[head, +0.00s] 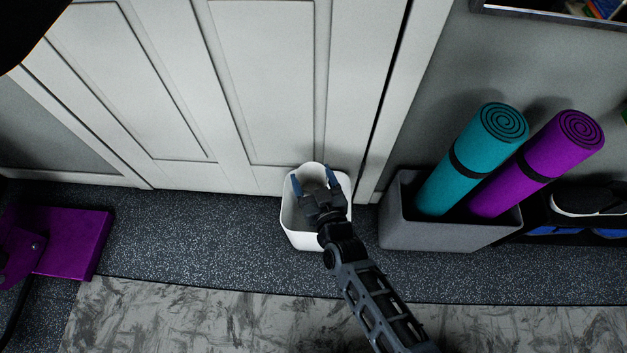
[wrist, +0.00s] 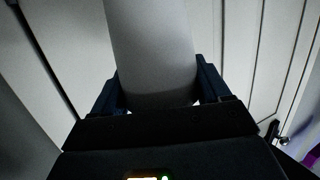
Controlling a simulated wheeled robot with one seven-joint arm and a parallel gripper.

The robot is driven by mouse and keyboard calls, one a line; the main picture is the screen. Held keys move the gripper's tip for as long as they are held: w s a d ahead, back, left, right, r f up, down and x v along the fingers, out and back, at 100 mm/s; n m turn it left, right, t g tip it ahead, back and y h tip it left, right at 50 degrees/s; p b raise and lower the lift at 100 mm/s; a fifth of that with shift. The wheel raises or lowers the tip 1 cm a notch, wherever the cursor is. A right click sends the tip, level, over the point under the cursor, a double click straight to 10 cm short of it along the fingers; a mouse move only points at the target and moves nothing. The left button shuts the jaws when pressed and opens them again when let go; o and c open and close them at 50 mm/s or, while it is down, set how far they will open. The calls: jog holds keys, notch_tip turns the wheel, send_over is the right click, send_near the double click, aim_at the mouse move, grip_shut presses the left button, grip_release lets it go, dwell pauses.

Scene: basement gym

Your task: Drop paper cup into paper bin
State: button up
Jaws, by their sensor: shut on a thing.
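The white paper bin (head: 303,241) stands on the dark speckled floor against the white door in the head view. My gripper (head: 314,179) is over the bin's opening, its blue fingers pointing towards the door. It is shut on the pale paper cup (head: 312,172), which shows between the fingers and blends with the bin and door behind. In the wrist view the cup (wrist: 152,50) fills the space between the two fingers (wrist: 157,88). My gripper and arm hide part of the bin's opening and inside.
A grey box (head: 440,236) right of the bin holds a teal rolled mat (head: 468,165) and a purple rolled mat (head: 540,163). A purple piece of equipment (head: 70,240) stands at the left. The floor between it and the bin is clear.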

jog(key=shift+f+b, duration=2.75)
jog(key=shift+f, duration=0.1)
jog(key=o, duration=1)
jog(key=shift+d, duration=0.1)
jog(key=p+v, duration=0.2)
jog(key=v, duration=0.5)
jog(key=shift+s+d+r+p, duration=0.1)
jog(key=shift+s+r+p, duration=0.1)
jog(key=shift+s+p, duration=0.15)
